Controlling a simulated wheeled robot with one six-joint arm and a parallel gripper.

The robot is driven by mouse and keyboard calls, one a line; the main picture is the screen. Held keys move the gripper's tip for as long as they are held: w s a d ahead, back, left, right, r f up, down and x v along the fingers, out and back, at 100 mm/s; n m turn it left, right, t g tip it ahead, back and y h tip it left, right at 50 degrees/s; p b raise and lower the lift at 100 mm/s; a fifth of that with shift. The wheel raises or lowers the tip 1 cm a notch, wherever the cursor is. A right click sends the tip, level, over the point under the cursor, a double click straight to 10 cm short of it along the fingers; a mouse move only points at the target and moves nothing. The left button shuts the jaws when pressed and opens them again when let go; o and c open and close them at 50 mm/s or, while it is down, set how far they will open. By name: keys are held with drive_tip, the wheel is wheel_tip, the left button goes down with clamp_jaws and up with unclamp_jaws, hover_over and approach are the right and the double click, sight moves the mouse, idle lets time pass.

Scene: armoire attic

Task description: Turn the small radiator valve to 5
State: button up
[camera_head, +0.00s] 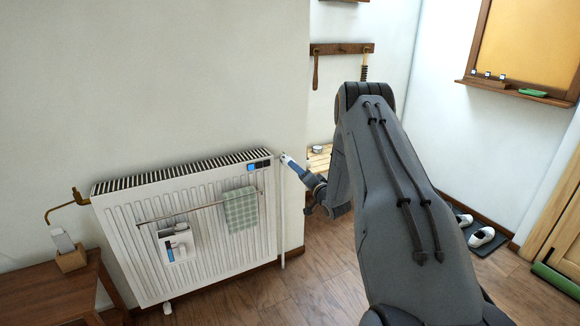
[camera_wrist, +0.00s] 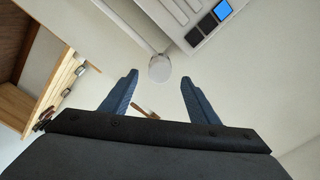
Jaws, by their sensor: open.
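The white radiator (camera_head: 200,215) stands against the wall. A small white round knob (camera_wrist: 159,68), which looks like the small valve, sits on a pale pipe beside the radiator (camera_wrist: 205,40) in the wrist view. In the head view a small pale part at the radiator's upper right corner (camera_head: 283,157) is partly covered by my gripper (camera_head: 291,164). My gripper also shows in the wrist view (camera_wrist: 159,78), its two blue fingers open and empty. The knob appears centred just past the fingertips; contact cannot be told. No numbers are readable on it.
A checked cloth (camera_head: 241,208) hangs on the radiator's rail. A blue-lit panel (camera_head: 258,167) is at its upper right. A brass pipe fitting (camera_head: 79,196) is at its left. A wooden table (camera_head: 40,295) stands at the lower left. A board (camera_head: 530,40) hangs at right.

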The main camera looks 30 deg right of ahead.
drive_tip(key=shift+w+a, duration=0.1)
drive_tip(key=shift+w, duration=3.8)
drive_tip(key=shift+c, duration=0.3)
drive_tip(key=c, duration=1)
